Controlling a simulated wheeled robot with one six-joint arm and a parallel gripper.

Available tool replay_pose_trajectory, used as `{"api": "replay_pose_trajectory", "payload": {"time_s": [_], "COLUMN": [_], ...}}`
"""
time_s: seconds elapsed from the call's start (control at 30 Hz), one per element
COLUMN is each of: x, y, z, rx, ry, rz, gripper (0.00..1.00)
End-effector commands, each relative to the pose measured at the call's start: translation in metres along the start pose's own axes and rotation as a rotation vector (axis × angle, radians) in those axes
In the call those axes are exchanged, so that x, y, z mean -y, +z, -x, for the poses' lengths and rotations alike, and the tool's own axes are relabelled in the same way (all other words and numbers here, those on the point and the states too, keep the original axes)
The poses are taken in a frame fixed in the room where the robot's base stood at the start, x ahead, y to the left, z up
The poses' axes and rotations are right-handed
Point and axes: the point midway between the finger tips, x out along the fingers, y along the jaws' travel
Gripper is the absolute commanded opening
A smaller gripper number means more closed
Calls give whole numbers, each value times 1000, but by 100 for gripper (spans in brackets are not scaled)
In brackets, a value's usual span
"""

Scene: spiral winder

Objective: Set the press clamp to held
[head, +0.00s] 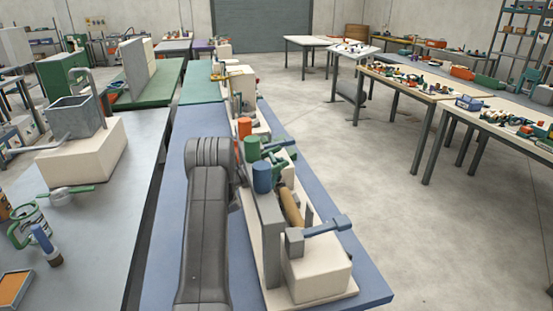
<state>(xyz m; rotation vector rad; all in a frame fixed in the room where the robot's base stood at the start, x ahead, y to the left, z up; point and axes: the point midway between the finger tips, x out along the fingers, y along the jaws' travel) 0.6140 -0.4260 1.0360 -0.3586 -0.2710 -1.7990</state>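A winder-like device stands on the blue bench top (170,275) in front of me. It has a cream base block (318,277), an upright grey plate (270,240), a blue cylinder (262,178) and an orange cylinder (252,149). A tan roller (291,207) lies tilted behind the block. A blue-grey lever (325,229) lies across the top of the block, its end pointing right. This lever may be the press clamp; I cannot tell for sure, nor its setting. My dark arm rises left of the device. My gripper does not show.
More devices stand farther along the blue bench. The floor (400,240) at right is clear before cluttered tables.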

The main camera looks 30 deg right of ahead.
Motion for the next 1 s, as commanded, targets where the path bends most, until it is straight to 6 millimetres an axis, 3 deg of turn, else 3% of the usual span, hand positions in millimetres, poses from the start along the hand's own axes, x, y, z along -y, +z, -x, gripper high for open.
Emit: {"api": "replay_pose_trajectory", "payload": {"time_s": [0.27,0.7,1.0], "x": [-1,-1,0], "y": [1,-1,0], "z": [8,101,136], "rx": [2,1,0], "ry": [1,3,0], "rz": [-3,-3,-1], "gripper": [85,85,85]}}
